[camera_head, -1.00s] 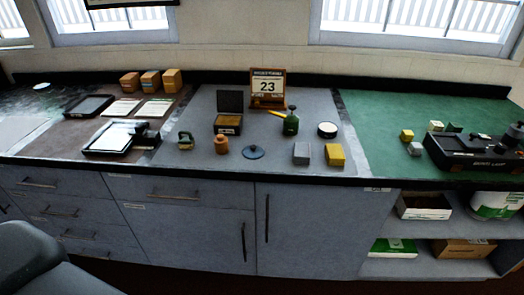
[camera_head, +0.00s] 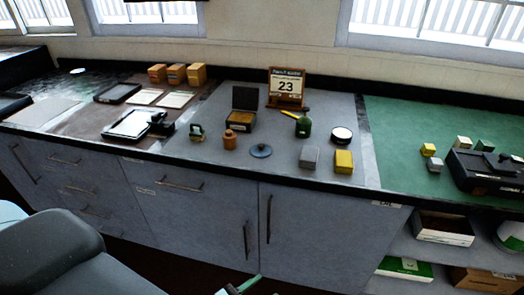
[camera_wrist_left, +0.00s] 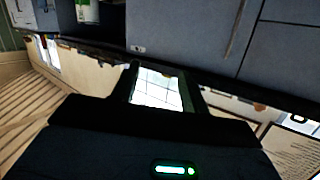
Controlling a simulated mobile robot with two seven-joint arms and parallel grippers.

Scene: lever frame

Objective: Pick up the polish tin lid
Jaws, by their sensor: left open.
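A dark blue round lid with a small knob (camera_head: 261,151) lies flat on the grey mat, near the counter's front edge in the head view. I take it for the polish tin lid. A round tin with a pale top (camera_head: 341,136) stands to its right, apart from it. My left gripper shows partly at the bottom edge of the head view (camera_head: 241,286), low in front of the cabinets and well away from the lid. In the left wrist view its fingers (camera_wrist_left: 160,70) are apart with nothing between them. My right gripper is out of view.
An orange-brown jar (camera_head: 229,142) stands left of the lid; a grey block (camera_head: 309,158) and a yellow block (camera_head: 344,162) stand right. The mat directly around the lid is clear.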

